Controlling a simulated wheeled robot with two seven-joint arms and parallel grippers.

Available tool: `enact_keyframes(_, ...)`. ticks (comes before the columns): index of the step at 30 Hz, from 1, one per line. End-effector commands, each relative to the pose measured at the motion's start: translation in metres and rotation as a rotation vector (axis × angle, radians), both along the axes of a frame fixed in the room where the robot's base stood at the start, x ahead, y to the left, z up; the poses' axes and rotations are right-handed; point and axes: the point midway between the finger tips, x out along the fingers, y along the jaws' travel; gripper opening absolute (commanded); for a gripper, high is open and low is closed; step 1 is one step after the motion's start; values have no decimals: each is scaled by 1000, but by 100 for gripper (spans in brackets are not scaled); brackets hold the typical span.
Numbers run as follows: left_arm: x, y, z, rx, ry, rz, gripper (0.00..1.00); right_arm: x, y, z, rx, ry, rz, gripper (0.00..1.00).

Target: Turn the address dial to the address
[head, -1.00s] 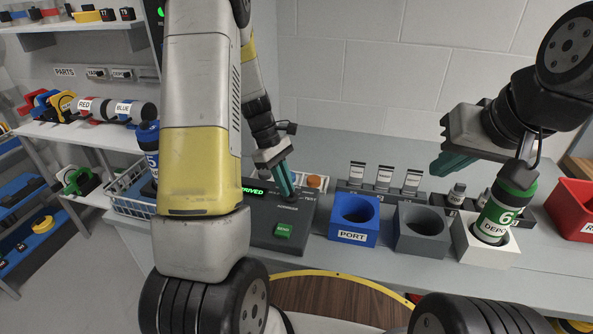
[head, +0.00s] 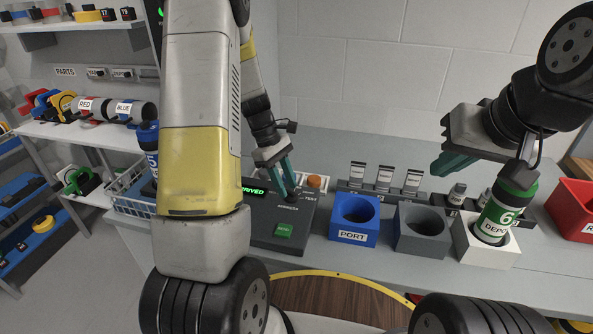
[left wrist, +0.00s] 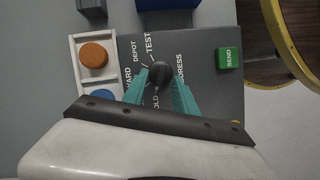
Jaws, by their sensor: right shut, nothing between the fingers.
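The address dial (left wrist: 159,72) is a dark round knob on the grey control panel (left wrist: 205,60), in the left wrist view. Labels ring it: TEST, DEPOT, one ending in ARD, one ending in OLD, and a partly covered ADDRESS. My left gripper (left wrist: 160,84) has one teal finger on each side of the knob, seemingly touching it. Its fingers also reach the panel in the head view (head: 286,185). The dial's pointer cannot be made out. My right gripper (head: 453,164) is shut and empty above the back right of the bench.
The panel has a green SEND button (head: 284,230) and a lit display (head: 254,191) partly hidden by my arm. A blue PORT socket (head: 344,238), a grey socket (head: 421,246) and a white socket (head: 470,250) holding a green tube (head: 502,211) stand to the right.

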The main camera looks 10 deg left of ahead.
Motion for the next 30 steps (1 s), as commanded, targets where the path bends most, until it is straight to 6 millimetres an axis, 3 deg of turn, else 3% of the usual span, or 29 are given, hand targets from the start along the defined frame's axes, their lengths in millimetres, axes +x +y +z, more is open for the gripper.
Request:
enact_keyframes(12, 10, 23, 59, 1, -4, 2, 34, 0, 0, 0, 0, 0, 0, 0)
enact_keyframes(26, 10, 27, 70, 0, -2, 0, 34, 0, 0, 0, 0, 0, 0, 0)
enact_keyframes(30, 4, 22, 87, -2, -56, -49, 34, 0, 0, 0, 0, 0, 0, 0)
